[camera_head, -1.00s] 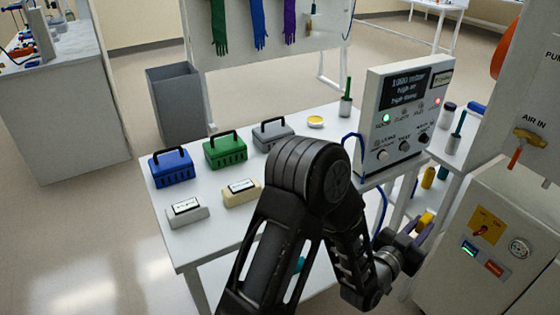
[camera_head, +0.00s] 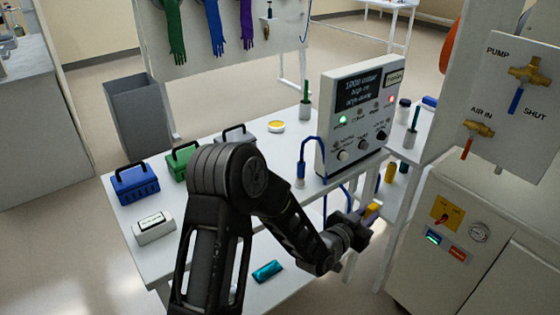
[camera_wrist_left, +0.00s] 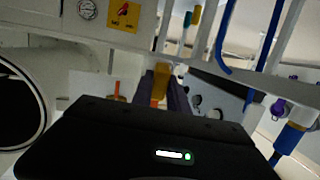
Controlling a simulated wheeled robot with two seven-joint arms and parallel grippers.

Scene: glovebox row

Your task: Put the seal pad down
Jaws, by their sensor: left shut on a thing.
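My left gripper (camera_head: 368,222) is at the end of the black arm, right of the white table and below the instrument panel. It is shut on a small yellow-orange piece (camera_head: 371,209), which I take to be the seal pad. In the left wrist view the piece (camera_wrist_left: 160,82) shows upright between the dark fingers; the rest of it is hidden by the gripper. It is held in the air, and I see no surface touching it. My right gripper is not in view.
The white table (camera_head: 125,222) carries a blue case (camera_head: 135,184), a green case (camera_head: 181,162), a yellow-topped dish (camera_head: 276,127) and the instrument panel (camera_head: 360,115). A teal item (camera_head: 268,271) lies below. A cabinet (camera_head: 450,265) stands at right.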

